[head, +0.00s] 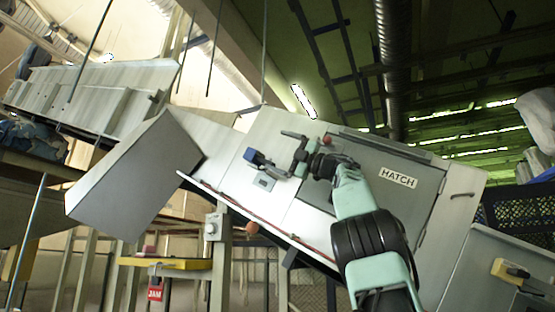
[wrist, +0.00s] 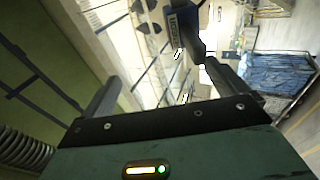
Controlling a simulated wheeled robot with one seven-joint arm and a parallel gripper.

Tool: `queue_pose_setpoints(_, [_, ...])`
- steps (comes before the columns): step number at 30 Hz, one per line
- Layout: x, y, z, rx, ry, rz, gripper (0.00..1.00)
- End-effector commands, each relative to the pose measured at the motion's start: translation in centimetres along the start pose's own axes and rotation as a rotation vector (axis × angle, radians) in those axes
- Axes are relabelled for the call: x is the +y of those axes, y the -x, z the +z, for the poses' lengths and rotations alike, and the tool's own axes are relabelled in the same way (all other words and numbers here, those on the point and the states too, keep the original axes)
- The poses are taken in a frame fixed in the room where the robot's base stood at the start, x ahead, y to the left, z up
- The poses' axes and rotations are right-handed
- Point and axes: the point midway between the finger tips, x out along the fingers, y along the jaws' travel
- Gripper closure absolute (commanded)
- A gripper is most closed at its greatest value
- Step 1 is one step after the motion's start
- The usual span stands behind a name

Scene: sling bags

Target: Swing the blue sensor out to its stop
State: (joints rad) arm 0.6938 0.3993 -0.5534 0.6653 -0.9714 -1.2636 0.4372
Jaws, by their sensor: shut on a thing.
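The blue sensor (head: 255,157) sits at the left of my gripper in the head view, on the face of the tilted grey machine housing. In the wrist view the blue sensor (wrist: 183,28) is a blue block with a pale label, on a dark bent arm (wrist: 193,47). My gripper (head: 293,168) is at the sensor's arm, right of the blue block. In the wrist view my gripper (wrist: 165,85) has its fingers apart, with the dark arm reaching the right finger. It is shut on the sensor's arm; the exact contact is hard to see.
A grey panel marked HATCH (head: 385,175) lies right of the sensor, partly behind my arm. A grey chute (head: 135,175) slopes off at the left. A yellow ledge (head: 165,263) with a red JAM tag (head: 155,289) stands below. A blue-filled cart (wrist: 275,75) shows in the wrist view.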

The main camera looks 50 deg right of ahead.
Motion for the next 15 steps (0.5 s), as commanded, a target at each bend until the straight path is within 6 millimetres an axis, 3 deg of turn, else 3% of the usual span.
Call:
queue_pose_setpoints(1, [1.1, 0.5, -1.2, 0.011, 0.013, 0.017, 0.20])
queue_pose_setpoints(3, [1.0, 0.9, -1.5, 0.011, 0.013, 0.017, 0.20])
queue_pose_setpoints(4, [1.0, 1.0, -1.6, 0.011, 0.013, 0.018, 0.30])
queue_pose_setpoints(5, [1.0, 1.2, -1.7, 0.010, 0.013, 0.018, 0.53])
queue_pose_setpoints(6, [1.0, 1.4, -1.8, 0.010, 0.013, 0.017, 0.65])
queue_pose_setpoints(15, [0.4, 3.0, -2.6, 0.007, 0.008, 0.012, 0.65])
